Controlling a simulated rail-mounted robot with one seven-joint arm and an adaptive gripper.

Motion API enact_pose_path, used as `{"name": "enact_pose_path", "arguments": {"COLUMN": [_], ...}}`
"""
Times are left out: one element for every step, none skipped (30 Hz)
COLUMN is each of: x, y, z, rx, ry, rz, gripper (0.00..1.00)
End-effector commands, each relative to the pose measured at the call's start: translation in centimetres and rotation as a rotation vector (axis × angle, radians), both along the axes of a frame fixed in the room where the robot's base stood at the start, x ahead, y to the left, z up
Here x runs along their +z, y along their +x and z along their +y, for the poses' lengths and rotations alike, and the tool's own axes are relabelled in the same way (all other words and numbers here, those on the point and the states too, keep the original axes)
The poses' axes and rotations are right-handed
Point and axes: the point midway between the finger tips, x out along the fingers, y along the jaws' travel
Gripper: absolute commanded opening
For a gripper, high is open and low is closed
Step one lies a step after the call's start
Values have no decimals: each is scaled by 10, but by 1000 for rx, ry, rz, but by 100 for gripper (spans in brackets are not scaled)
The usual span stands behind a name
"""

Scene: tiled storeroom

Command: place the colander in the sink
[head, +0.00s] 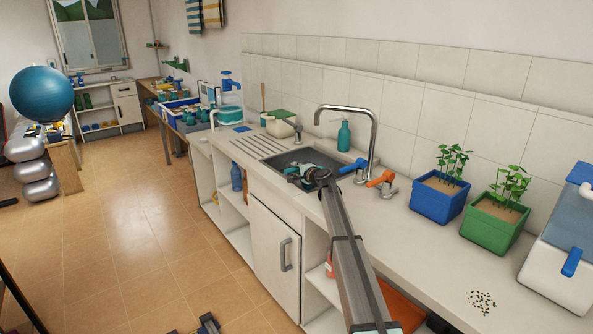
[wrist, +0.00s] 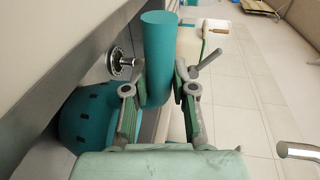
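The teal colander, with dark holes in its bowl (wrist: 84,122), shows at the lower left of the wrist view, partly hidden by my gripper. A thick teal handle (wrist: 158,50) runs between my gripper's (wrist: 159,88) fingers, whose pads press against it from both sides. In the head view my gripper (head: 308,174) is at the grey sink (head: 277,160), with only small bits of teal showing around it. The sink's round drain (wrist: 120,62) shows beside the handle in the wrist view. I cannot tell whether the bowl touches the sink floor.
A tall faucet (head: 374,130) and an orange tap lever (head: 381,179) stand just right of the sink. A teal bottle (head: 344,135) is behind it. A blue planter (head: 438,199) and a green planter (head: 490,228) are farther right. The ribbed drainboard (head: 258,146) on the left is clear.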

Motion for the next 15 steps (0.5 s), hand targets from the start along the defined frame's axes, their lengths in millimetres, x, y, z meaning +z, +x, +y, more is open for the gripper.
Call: {"name": "enact_pose_path", "arguments": {"x": [1, 1, 1, 1, 1, 1, 1, 1, -1, -1, -1, 0, 0, 0, 1], "y": [0, 0, 0, 0, 0, 0, 0, 0, 0, 0, -1, -1, -2, -3, -6], "z": [0, 0, 0, 0, 0, 0, 0, 0, 0, 0, 0, -1, -1, -2, -3], "rx": [0, 0, 0, 0, 0, 0, 0, 0, 1, 1, 1, 1, 0, 0, 0], "ry": [0, 0, 0, 0, 0, 0, 0, 1, 1, 1, 1, 1, 1, 1, 2], "rz": [-1, -1, -1, -1, -1, 0, 0, 0, 2, 2, 2, 2, 2, 2, 1], "gripper": [48, 52, 52, 52, 52, 52, 52, 52, 52, 52, 52, 52, 52, 52, 52]}}
